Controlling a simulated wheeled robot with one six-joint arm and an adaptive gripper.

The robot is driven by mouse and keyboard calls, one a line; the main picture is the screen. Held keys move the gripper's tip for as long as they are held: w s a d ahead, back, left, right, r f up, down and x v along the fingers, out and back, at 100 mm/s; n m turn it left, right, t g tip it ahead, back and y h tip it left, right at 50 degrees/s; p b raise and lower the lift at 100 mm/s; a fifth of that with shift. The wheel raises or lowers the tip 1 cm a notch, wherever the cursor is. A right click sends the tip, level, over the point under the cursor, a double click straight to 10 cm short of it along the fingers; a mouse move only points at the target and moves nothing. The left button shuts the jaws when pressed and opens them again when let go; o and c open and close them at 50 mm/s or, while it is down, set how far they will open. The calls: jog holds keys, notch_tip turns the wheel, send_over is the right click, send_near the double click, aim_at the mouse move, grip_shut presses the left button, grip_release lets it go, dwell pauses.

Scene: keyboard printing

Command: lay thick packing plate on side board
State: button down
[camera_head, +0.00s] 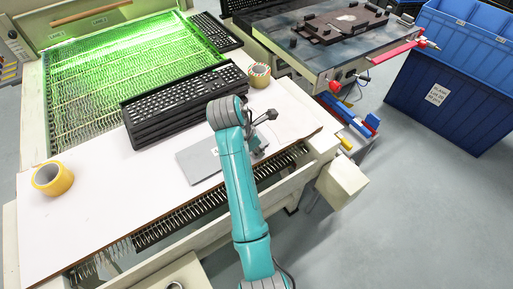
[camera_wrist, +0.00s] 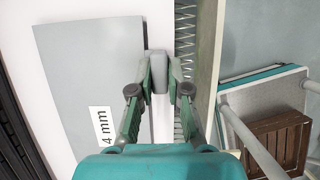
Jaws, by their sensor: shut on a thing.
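The thick packing plate is a flat grey sheet (camera_head: 196,163) over the white board (camera_head: 100,222), in front of the keyboard stack. In the wrist view the plate (camera_wrist: 90,65) carries a white label reading "4 mm". My gripper (camera_wrist: 158,72) is at the plate's right edge, its fingers closed on a grey tab there. In the head view my arm partly hides the gripper and the plate's right part. I cannot tell whether the plate rests on the board or hangs just above it.
Stacked black keyboards (camera_head: 185,105) stand behind the plate. Tape rolls sit at the left (camera_head: 52,179) and at the back (camera_head: 259,75). A spring row (camera_head: 185,222) runs along the board's front edge. Blue crates (camera_head: 450,105) stand at the right. The board's left part is mostly clear.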

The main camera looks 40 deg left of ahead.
jog(key=shift+f, duration=0.35)
dwell(0.7)
jog(key=c, duration=1.1)
grip_release()
jog(key=shift+o, duration=0.2)
